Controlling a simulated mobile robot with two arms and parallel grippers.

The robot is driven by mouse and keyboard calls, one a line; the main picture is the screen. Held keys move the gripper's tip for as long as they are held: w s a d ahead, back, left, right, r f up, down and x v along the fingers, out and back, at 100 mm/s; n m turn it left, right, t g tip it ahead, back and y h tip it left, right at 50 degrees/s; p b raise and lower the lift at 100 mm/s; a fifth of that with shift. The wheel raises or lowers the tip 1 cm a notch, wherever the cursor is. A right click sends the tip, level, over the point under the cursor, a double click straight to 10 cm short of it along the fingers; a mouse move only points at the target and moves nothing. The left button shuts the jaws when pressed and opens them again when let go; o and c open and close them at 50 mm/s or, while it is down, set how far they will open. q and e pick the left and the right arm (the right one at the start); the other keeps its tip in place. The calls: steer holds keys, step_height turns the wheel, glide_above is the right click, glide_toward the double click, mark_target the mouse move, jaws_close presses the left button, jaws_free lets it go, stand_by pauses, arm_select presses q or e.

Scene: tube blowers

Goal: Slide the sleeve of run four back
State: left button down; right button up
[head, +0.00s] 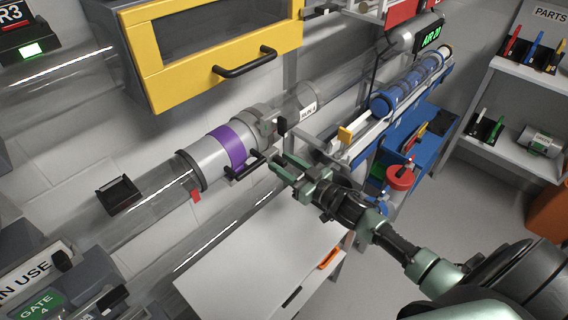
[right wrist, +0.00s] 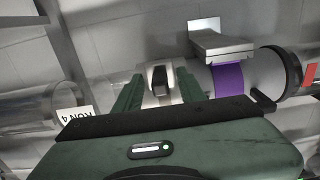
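The sleeve of run four (head: 209,158) is a light grey cylinder around the clear tube, with a purple band (head: 229,146) and a black handle (head: 245,166) on its near side. In the right wrist view the purple band (right wrist: 228,80) is right of my fingers. A grey clamp collar (head: 262,122) adjoins the sleeve, near the "RUN 4" label (head: 309,112). My right gripper (head: 278,164) is just right of the handle, fingers apart. In the right wrist view its green fingers (right wrist: 160,92) stand either side of a black-tipped grey part; contact cannot be told. My left gripper is out of view.
A yellow-framed cabinet (head: 222,45) overhangs the tube at the back. A white worktop (head: 245,275) lies below. A rack with a blue canister (head: 385,103) stands at the right.

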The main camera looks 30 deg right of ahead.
jaws_close()
stand_by(1.4)
